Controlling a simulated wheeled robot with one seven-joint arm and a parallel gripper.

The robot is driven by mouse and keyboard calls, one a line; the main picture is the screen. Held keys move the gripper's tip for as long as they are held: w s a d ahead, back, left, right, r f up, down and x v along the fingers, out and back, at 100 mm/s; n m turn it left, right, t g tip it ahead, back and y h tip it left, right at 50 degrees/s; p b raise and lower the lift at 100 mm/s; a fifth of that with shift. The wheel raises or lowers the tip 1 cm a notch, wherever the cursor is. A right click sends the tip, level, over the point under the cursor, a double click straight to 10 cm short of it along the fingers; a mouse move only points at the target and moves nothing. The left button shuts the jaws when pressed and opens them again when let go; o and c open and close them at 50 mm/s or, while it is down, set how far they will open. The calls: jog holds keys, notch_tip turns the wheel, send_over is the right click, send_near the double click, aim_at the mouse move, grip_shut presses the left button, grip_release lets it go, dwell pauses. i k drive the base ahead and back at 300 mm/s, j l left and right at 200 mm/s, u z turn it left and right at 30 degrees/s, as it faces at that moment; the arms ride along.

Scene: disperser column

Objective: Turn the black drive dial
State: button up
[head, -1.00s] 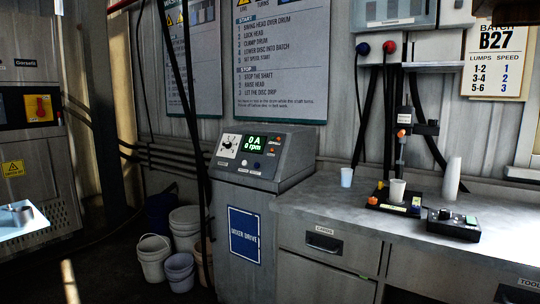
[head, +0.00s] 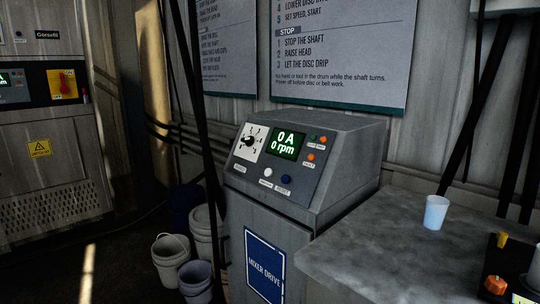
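The black drive dial (head: 249,142) is a small black knob on a white scale plate, at the left of the sloped panel on the grey mixer drive console (head: 345,175). Marks ring the knob, but they are too small to read surely. To its right a green display (head: 287,145) reads 0 A and 0 rpm. Below are a white button (head: 268,171) and a dark blue button (head: 286,179). Small orange and green lamps sit at the panel's right. My gripper is not in view.
A grey worktop (head: 380,250) adjoins the console at right, with a pale cup (head: 436,212) on it. Several buckets (head: 170,255) stand on the floor left of the console. Dark cables hang close by the console's left side. A cabinet (head: 45,150) with a red switch stands far left.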

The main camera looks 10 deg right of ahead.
aim_at(249, 141)
jog(key=i+j+z, duration=0.1)
jog(key=z, duration=0.5)
jog(key=i+j+z, duration=0.15)
jog(key=j+z, duration=0.2)
jog(key=j, duration=0.35)
jog(key=j+z, duration=0.35)
jog(key=j, duration=0.4)
